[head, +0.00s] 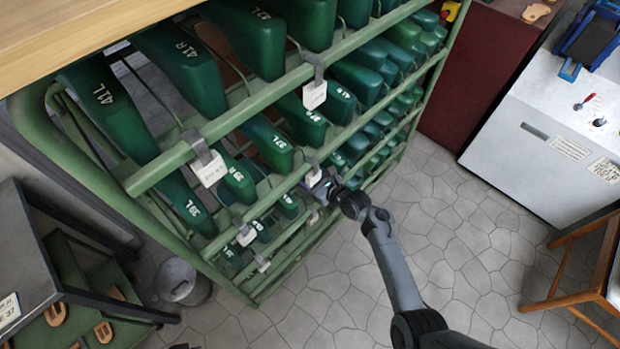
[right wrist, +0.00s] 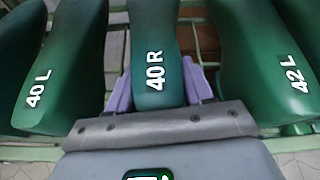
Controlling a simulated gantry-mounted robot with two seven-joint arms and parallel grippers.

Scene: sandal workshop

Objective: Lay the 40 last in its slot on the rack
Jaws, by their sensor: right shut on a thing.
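The last marked 40 R (right wrist: 155,40) is green and shows in the middle of the right wrist view, toe toward me. My right gripper (right wrist: 157,90) is shut on it, with a purple finger pad on each side. It lies between the last marked 40 L (right wrist: 45,65) and the last marked 42 L (right wrist: 275,70). I cannot tell whether it rests on the bars or is held just above them. In the head view my right gripper (head: 322,188) is at the front of the green rack (head: 235,125), partly hiding that slot. My left gripper is in neither view.
Rows of green lasts fill the rack, with white tags (head: 314,95) hanging from its bars. A wooden top (head: 80,35) covers the upper left. A metal bucket (head: 180,282) and a dark side table (head: 30,260) stand left.

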